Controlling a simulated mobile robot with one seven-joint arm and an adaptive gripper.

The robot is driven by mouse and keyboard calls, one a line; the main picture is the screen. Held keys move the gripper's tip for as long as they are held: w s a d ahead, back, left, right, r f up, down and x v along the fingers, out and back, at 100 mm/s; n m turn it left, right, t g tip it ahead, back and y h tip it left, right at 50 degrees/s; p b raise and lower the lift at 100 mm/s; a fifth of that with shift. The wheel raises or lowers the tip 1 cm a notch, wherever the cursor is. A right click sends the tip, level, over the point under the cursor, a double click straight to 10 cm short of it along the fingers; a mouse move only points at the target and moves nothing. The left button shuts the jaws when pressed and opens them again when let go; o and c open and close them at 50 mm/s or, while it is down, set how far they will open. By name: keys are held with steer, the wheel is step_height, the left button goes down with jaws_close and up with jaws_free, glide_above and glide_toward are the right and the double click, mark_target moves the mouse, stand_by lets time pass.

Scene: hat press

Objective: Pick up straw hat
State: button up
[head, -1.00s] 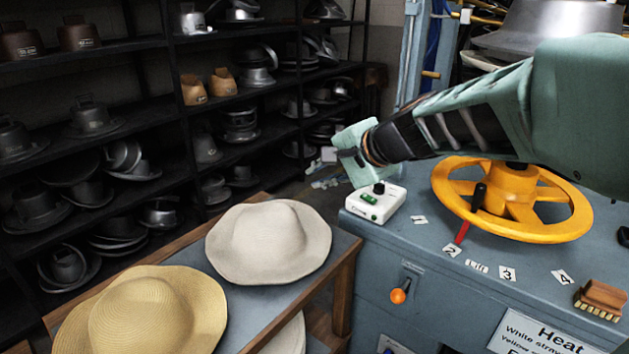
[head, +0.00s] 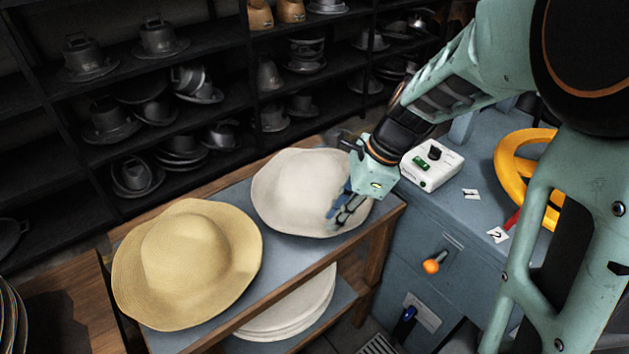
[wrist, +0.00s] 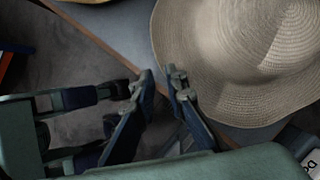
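A pale, off-white straw hat (head: 292,190) lies crown up on the grey-topped table, near its right end. A yellow straw hat (head: 187,262) lies crown up to its left. My gripper (head: 335,218) points down over the right front part of the pale hat's brim and hides some of it. In the wrist view, the pale hat (wrist: 235,65) fills the upper right, with its woven brim beside my fingertips (wrist: 161,77). The fingers are partly open with a narrow, empty gap. I cannot tell whether they touch the brim.
The wood-framed table (head: 372,265) has a lower shelf with more pale hats (head: 290,305). A blue-grey cabinet (head: 455,215) stands close on the right, with a white control box (head: 432,165), an orange knob and a yellow wheel (head: 510,160). Dark shelves of metal hat forms stand behind.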

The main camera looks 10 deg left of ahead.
mark_target(321, 235)
steer(key=b+x, duration=0.1)
steer(key=x, duration=0.5)
steer(key=shift+w+a+f, duration=0.1)
steer(key=shift+a+f, duration=0.05)
steer(key=shift+f, duration=0.15)
steer(key=shift+c, duration=0.2)
jaws_close()
steer(key=shift+r, duration=0.1)
